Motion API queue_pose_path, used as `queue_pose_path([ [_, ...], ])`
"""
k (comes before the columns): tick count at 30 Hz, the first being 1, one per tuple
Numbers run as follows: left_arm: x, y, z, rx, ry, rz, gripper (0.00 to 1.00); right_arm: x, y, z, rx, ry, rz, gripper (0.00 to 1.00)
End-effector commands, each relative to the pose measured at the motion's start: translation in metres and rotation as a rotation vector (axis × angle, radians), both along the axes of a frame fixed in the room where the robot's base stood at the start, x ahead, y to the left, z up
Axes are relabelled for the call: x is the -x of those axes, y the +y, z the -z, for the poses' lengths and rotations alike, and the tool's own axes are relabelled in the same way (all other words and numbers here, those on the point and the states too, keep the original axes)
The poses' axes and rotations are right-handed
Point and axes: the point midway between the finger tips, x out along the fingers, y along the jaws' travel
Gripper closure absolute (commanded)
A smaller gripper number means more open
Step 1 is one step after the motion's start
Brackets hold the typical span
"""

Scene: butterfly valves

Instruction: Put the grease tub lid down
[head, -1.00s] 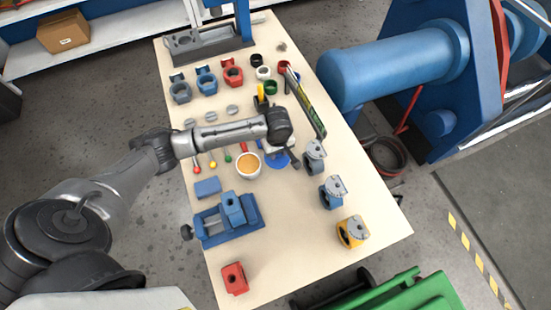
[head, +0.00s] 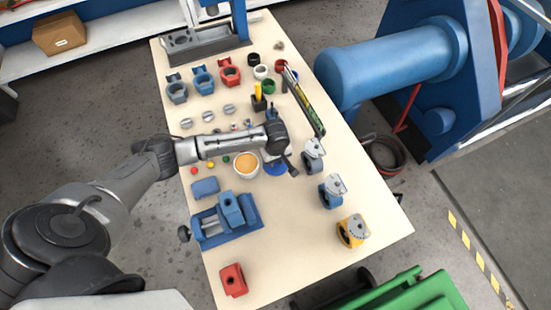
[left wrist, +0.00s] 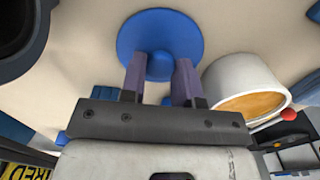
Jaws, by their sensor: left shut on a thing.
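The grease tub lid is a round blue disc with a knob; it shows in the left wrist view (left wrist: 160,27) and, partly hidden by my arm, in the head view (head: 274,169). My left gripper (left wrist: 160,76) is shut on the lid's knob, with one finger on each side. In the head view the hand (head: 287,157) is over the table, just right of the tub. The white grease tub (head: 246,166) stands open with orange grease inside, and also shows at the right of the left wrist view (left wrist: 240,85). Whether the lid touches the tabletop is unclear. My right gripper is not in view.
A blue vise (head: 228,220) and a blue block (head: 206,187) are nearer on the table (head: 290,265). Several valve bodies line the right edge, including a yellow one (head: 351,231). Coloured knobs lie left of the tub.

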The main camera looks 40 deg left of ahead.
Motion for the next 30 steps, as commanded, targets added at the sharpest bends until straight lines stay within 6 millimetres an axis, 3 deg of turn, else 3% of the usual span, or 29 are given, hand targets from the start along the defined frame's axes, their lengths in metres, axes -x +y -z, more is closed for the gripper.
queue_pose_path([
  [2,0.0,0.0,0.002,0.0,0.001,0.0,0.99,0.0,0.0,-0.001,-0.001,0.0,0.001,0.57],
  [3,0.0,0.0,0.002,0.001,0.0,0.0,0.68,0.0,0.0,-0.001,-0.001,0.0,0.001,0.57],
  [10,0.0,0.0,0.002,0.001,0.0,0.0,0.46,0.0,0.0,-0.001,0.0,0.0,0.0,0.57],
  [20,0.0,0.0,-0.002,0.0,-0.001,0.0,0.45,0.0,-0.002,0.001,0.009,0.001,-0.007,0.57],
  [30,0.0,0.0,-0.06,0.002,-0.002,0.001,0.45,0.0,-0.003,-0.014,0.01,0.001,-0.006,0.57],
])
